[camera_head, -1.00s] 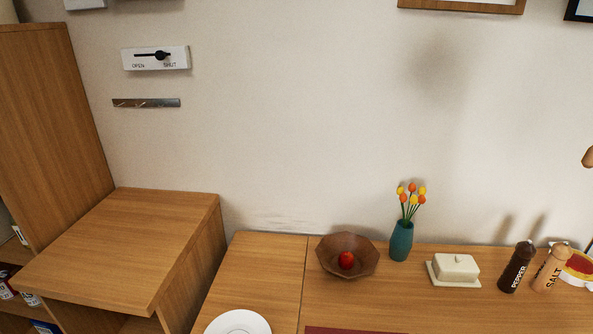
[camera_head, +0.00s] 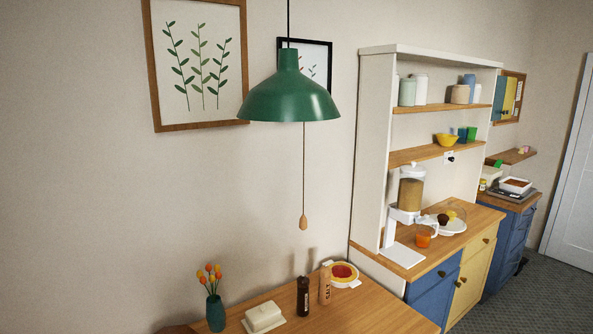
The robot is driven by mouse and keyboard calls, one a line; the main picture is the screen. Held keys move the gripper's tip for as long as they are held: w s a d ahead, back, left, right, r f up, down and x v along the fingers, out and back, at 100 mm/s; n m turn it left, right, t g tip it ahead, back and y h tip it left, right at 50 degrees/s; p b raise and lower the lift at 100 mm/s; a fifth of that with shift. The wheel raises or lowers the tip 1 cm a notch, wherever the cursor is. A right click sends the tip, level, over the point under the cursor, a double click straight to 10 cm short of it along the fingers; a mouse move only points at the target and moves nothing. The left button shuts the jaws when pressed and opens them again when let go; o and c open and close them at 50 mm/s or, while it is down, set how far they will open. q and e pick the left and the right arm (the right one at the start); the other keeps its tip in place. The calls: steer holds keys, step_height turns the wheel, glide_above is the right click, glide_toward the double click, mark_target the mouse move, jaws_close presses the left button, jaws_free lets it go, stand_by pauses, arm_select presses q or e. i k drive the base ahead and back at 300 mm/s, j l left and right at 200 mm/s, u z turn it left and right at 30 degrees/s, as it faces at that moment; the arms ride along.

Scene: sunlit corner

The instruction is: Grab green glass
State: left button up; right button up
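A small green glass (camera_head: 472,133) stands on the middle shelf of the white hutch, at the right end of that shelf. A darker, bluish glass (camera_head: 462,132) stands close beside it on the left. A yellow bowl (camera_head: 446,139) sits further left on the same shelf. The glasses are small in this view. Neither of my grippers is in view.
The hutch (camera_head: 372,150) has a wooden counter with a dispenser (camera_head: 410,192), an orange cup (camera_head: 424,237) and a plate of food. A green lamp (camera_head: 290,98) hangs in front. The wooden table (camera_head: 375,312) is nearer. Grey floor (camera_head: 540,290) is clear at right.

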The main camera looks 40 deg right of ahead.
mark_target(473, 131)
steer(key=z, duration=2.25)
steer(key=i+l+z, duration=0.2)
steer(key=i+z, duration=0.5)
steer(key=i, duration=3.95)
steer(key=j+u, duration=0.05)
steer(key=j, duration=0.05)
